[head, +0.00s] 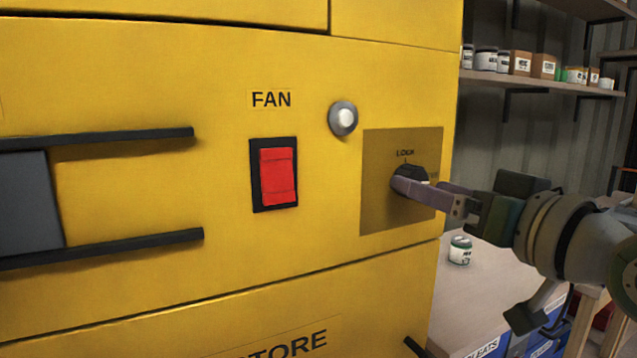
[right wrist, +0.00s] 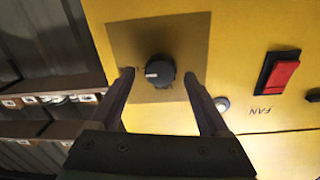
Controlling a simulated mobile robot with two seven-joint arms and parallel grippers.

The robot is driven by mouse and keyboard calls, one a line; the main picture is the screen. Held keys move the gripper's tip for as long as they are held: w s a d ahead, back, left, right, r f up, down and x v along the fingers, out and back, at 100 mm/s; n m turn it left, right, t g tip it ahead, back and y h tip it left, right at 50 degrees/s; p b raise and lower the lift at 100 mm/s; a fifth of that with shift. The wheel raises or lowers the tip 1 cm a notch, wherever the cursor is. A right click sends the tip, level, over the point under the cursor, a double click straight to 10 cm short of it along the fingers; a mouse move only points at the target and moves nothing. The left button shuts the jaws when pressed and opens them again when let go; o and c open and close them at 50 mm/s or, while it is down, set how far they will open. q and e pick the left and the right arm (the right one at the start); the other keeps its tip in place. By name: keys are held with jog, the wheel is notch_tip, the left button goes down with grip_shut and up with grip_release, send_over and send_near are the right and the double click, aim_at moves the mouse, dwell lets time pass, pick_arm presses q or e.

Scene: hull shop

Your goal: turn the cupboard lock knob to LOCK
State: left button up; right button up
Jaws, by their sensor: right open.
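The cupboard lock knob (head: 413,174) is a dark round knob on a brownish square plate (head: 376,205) on the yellow cupboard front. The word LOCK stands above it in the head view. In the right wrist view, which is upside down, the knob (right wrist: 160,69) shows whole, with a pale mark on its face pointing left. My right gripper (head: 411,186) is open at the knob. In the right wrist view its fingers (right wrist: 157,77) stand on either side of the knob with gaps. The near finger hides part of the knob in the head view. My left gripper is not in view.
A red FAN switch (head: 279,176) and a round button (head: 343,118) are left of the plate. Black handle bars (head: 125,247) stick out at the far left. A bench with a small jar (head: 460,250) and shelves (head: 540,83) with jars and boxes are at the right.

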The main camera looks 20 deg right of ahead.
jog(key=shift+w, duration=0.3)
jog(key=shift+c, duration=0.3)
grip_shut()
